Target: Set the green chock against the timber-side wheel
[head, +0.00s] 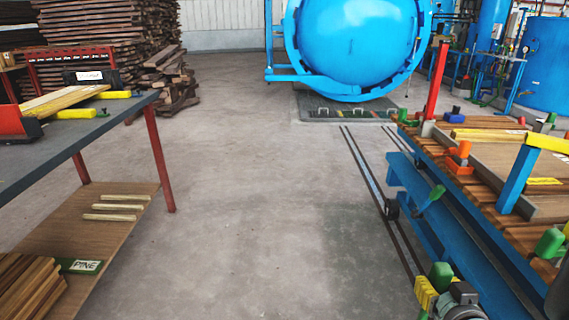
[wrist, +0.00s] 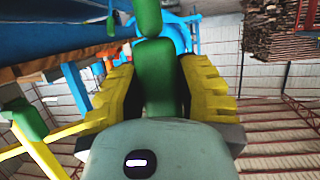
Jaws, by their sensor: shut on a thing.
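My gripper (head: 438,284) is low at the bottom right of the head view, beside the blue trolley. Its yellow fingers are shut on a green chock (head: 441,272). The wrist view shows the green chock (wrist: 156,80) upright between the fingers, with another green part beyond its top. A dark wheel (head: 391,208) shows under the trolley's side, on the rail. It lies farther ahead and left of my gripper, apart from the chock. The trolley's other wheels are hidden or cannot be made out.
The trolley (head: 430,213) carries timber and several coloured clamps; a green-ended lever (head: 433,197) sticks out from its side. Rails (head: 365,170) run to the blue autoclave (head: 355,45). A workbench (head: 90,130) stands left, timber stacks (head: 110,45) behind. The middle floor is clear.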

